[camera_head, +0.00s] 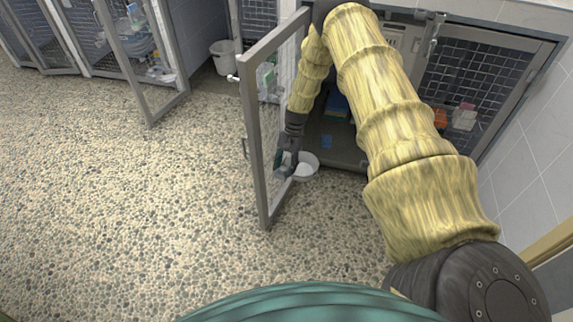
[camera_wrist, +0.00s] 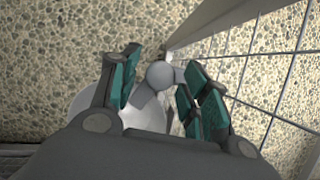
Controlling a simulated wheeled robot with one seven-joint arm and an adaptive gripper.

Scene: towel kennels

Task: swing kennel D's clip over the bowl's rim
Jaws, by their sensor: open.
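The white bowl (camera_head: 306,167) sits low at the inner side of the open kennel door (camera_head: 257,150). In the wrist view the bowl (camera_wrist: 88,108) shows as a pale round shape, partly hidden behind my left finger. A grey clip (camera_wrist: 160,75) with a round knob and a short flat arm lies between my fingers, over the bowl's right part in the picture. I cannot tell whether the clip touches the rim. My gripper (camera_wrist: 162,72) is open, its teal-padded fingers on either side of the clip. In the head view my gripper (camera_head: 286,160) is low beside the door and bowl.
The door mesh (camera_wrist: 265,75) runs close along the right of my gripper in the wrist view. Behind my arm is the kennel interior (camera_head: 335,140). A white bucket (camera_head: 223,57) stands farther back. Another open door (camera_head: 140,60) is at left. The pebbled floor (camera_head: 120,220) is clear.

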